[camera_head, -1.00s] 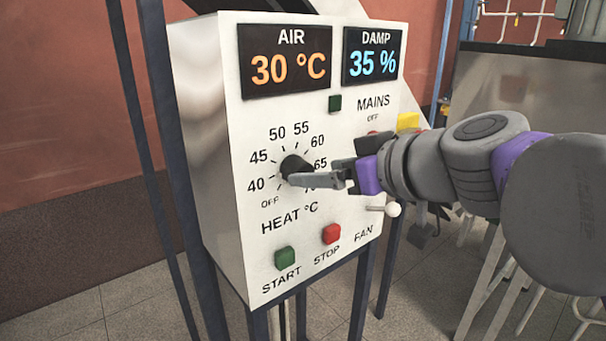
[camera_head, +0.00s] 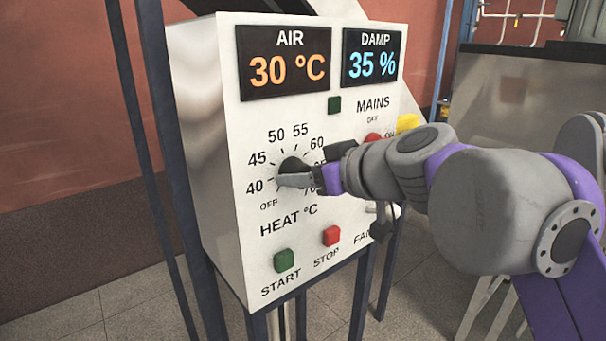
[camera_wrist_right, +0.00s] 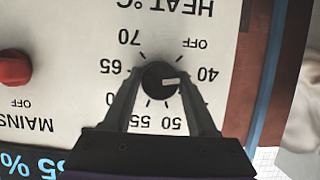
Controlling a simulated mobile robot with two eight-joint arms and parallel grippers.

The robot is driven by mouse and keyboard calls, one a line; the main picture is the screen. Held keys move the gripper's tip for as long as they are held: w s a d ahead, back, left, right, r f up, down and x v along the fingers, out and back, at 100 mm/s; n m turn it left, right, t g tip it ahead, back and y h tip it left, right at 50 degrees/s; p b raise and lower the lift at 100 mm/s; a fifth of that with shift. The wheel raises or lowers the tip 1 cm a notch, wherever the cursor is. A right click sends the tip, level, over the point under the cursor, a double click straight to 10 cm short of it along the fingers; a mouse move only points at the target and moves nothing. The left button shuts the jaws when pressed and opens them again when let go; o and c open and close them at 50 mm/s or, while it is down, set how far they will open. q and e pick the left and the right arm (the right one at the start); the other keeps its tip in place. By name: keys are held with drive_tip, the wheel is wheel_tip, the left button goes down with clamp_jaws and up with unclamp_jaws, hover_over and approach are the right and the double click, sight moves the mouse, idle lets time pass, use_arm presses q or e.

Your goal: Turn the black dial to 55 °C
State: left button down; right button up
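The black dial (camera_head: 293,166) is on the white control panel, inside a ring of marks from OFF through 40 up to 70. In the right wrist view, which is upside down, the black dial (camera_wrist_right: 155,74) shows a white pointer directed at about 40. My right gripper (camera_head: 307,168) is at the dial, coming from the right. In the wrist view its fingers (camera_wrist_right: 161,82) stand open on either side of the dial. I cannot tell whether they touch it. One finger covers part of the dial's lower front in the head view. My left gripper is not in view.
The AIR display (camera_head: 285,62) reads 30 °C and the DAMP display (camera_head: 372,57) 35 %. A green START button (camera_head: 284,260) and a red STOP button (camera_head: 331,236) sit below the dial.

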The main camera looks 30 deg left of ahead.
drive_tip(key=c, duration=0.5)
drive_tip(key=shift+c, duration=0.2)
